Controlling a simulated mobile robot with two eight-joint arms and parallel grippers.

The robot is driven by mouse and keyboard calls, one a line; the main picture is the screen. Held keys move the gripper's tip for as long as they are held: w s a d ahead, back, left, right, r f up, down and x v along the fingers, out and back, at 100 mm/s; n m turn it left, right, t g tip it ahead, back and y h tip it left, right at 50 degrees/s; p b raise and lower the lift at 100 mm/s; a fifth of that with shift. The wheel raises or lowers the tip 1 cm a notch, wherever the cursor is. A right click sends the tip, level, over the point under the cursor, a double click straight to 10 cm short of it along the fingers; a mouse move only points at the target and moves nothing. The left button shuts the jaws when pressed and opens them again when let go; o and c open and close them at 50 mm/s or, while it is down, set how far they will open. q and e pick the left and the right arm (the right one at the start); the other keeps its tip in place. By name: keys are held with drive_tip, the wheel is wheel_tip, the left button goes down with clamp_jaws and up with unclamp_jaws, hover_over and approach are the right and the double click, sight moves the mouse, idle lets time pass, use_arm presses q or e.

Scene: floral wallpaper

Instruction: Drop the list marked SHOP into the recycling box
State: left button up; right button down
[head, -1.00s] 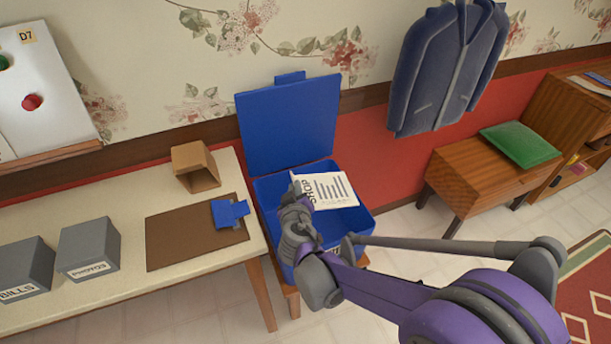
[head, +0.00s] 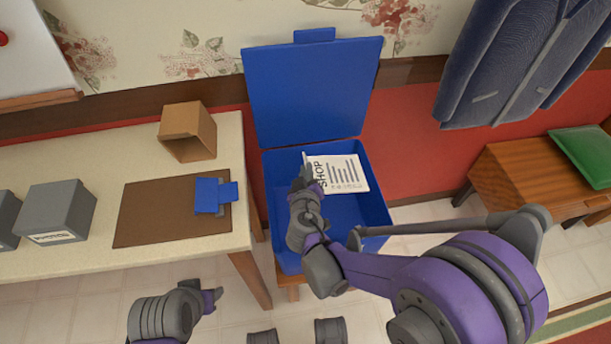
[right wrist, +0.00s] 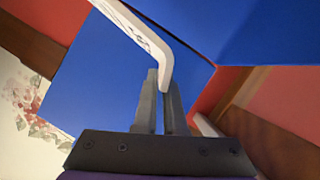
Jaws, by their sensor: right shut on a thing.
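The white list marked SHOP (head: 340,173) is in my right gripper (head: 305,180), which is shut on its left edge. The list appears over the open blue box (head: 376,205); its exact height above the box floor is hard to tell. In the right wrist view the list (right wrist: 150,38) is pinched between the two grey fingers (right wrist: 159,105), with blue box surfaces behind. The box's blue lid (head: 312,95) stands raised against the wall. My left gripper (head: 213,299) is low at the front, left of the box; whether its fingers are apart is unclear.
A cream table (head: 75,265) stands left of the box, with a brown clipboard (head: 150,212), a cardboard box (head: 188,130) and grey boxes (head: 62,207). A dark coat (head: 515,65) hangs at right, above a wooden cabinet (head: 515,175) with a green cushion (head: 583,153).

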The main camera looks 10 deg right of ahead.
wheel_tip(320, 180, down, 7)
drive_tip(key=b, duration=0.4)
drive_tip(key=shift+a+r, duration=0.2)
drive_tip(key=shift+a, duration=0.15)
drive_tip(key=c, duration=0.9)
unclamp_jaws()
drive_tip(key=shift+s, duration=0.15)
drive_tip(key=shift+r, duration=0.1)
drive_tip(key=shift+p+v, duration=0.95)
drive_tip(key=shift+v, duration=4.4)
drive_tip(key=shift+d, duration=0.15)
